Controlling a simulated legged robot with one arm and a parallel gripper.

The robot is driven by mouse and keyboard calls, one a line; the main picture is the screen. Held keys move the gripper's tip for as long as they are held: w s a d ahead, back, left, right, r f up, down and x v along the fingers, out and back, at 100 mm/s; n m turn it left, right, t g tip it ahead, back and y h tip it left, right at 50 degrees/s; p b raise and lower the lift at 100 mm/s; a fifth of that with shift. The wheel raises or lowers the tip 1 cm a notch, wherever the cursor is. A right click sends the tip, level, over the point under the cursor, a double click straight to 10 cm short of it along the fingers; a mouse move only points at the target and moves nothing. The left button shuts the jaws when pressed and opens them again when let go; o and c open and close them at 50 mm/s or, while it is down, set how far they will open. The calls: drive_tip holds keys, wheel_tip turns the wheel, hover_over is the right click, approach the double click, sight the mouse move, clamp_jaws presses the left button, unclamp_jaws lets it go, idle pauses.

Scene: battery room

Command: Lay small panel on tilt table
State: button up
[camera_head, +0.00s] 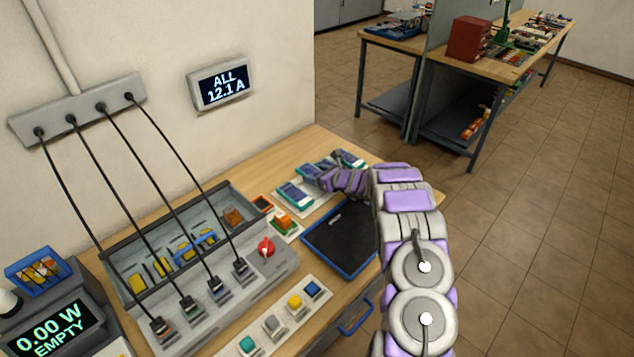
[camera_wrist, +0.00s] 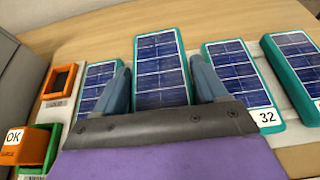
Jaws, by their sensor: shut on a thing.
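My gripper (camera_wrist: 158,72) has its two blue-grey fingers on either side of a small panel (camera_wrist: 158,45) with dark blue cells and a teal frame, and is shut on it. The panel's lower end is hidden behind the gripper. One more small panel (camera_wrist: 99,82) lies to its left and two lie to its right (camera_wrist: 236,74) (camera_wrist: 298,62). In the head view my gripper (camera_head: 328,178) is over the row of panels (camera_head: 295,193) at the back of the bench. A black slab with a blue frame (camera_head: 340,240) lies in front; I cannot tell whether it is the tilt table.
A grey unit with several cabled plugs (camera_head: 190,275) and a red knob (camera_head: 266,246) stands left. A strip of coloured buttons (camera_head: 272,322) runs along the front. Orange and green bins (camera_wrist: 42,140) sit left of the panels. A display reading 0.00 W EMPTY (camera_head: 45,330) is lower left.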

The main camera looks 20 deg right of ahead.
wheel_tip(320, 180, down, 3)
drive_tip(key=shift+r+b, duration=0.2)
drive_tip(key=shift+b, duration=0.15)
drive_tip(key=shift+f, duration=0.3)
drive_tip(key=shift+f, duration=0.1)
drive_tip(key=o, duration=1.2)
drive_tip(key=shift+c, duration=0.2)
drive_tip(key=shift+f, duration=0.15)
